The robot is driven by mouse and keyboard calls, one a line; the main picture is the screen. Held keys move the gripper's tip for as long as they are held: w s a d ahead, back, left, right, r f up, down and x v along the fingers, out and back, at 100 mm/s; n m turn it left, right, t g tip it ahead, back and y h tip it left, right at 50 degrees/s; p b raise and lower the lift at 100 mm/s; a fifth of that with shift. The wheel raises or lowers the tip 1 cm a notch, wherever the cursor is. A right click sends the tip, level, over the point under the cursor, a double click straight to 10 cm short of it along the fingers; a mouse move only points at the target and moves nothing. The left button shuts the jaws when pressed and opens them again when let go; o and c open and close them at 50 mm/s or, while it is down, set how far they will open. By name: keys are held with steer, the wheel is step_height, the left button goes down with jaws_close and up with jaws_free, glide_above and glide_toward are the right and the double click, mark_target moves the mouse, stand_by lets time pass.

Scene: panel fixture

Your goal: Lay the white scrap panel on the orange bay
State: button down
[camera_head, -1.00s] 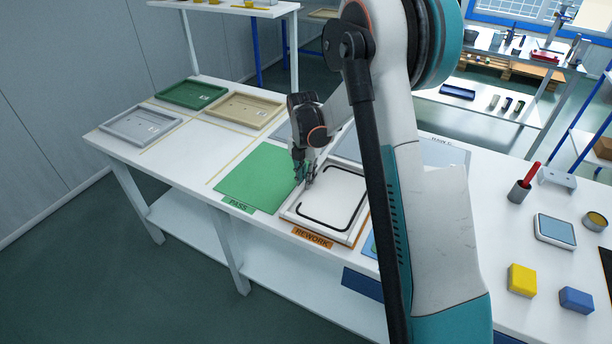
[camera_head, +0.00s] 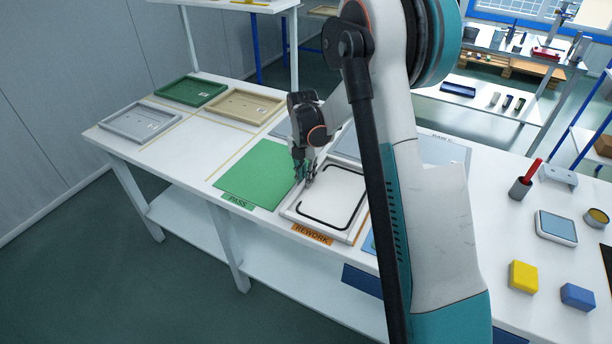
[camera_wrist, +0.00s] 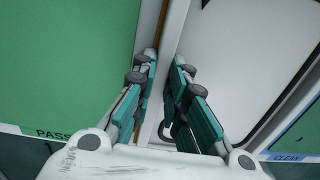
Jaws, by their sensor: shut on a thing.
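The white scrap panel (camera_head: 332,188) is a pale tray-like piece with a raised rim and a dark line on its face. It lies flat over the orange bay (camera_head: 312,235), whose front edge reads REWORK; orange also shows at its right side. I cannot tell whether the panel touches the bay or hangs just above it. My gripper (camera_head: 305,178) is shut on the panel's left rim. In the wrist view the fingers (camera_wrist: 166,82) straddle this rim, with the panel's face (camera_wrist: 240,50) to their right and an orange strip beyond.
The green PASS bay (camera_head: 258,176) lies empty just left of the panel. A blue CLEAN bay (camera_wrist: 295,140) is at the right. Grey (camera_head: 140,123), green (camera_head: 191,92) and tan (camera_head: 243,106) trays stand at the far left. Yellow (camera_head: 523,277) and blue (camera_head: 577,296) blocks sit at right.

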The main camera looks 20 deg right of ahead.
steer(key=shift+f, duration=0.1)
steer(key=c, duration=1.5)
jaws_free()
step_height(320, 180, up, 12)
steer(key=s+a+r+m+t, duration=0.2)
steer(key=s+a+r+m, duration=0.2)
steer(key=s+r+m, duration=0.3)
steer(key=s+a+r+m+t, duration=0.1)
steer(key=s+a+m+t, duration=0.1)
steer(key=s+m, duration=0.4)
steer(key=s+a+m+t, duration=0.1)
steer(key=s+a+m, duration=0.1)
steer(key=s+m, duration=0.4)
steer(key=s+a+r+m+t, duration=0.1)
steer(key=s+a+m+t, duration=0.1)
steer(key=s+m, duration=0.4)
steer(key=shift+s+a+r+m+t, duration=0.1)
steer(key=shift+s+r+m+t, duration=0.05)
steer(key=shift+s, duration=0.85)
steer(key=shift+s+r+m+t, duration=0.15)
steer(key=shift+s, duration=0.8)
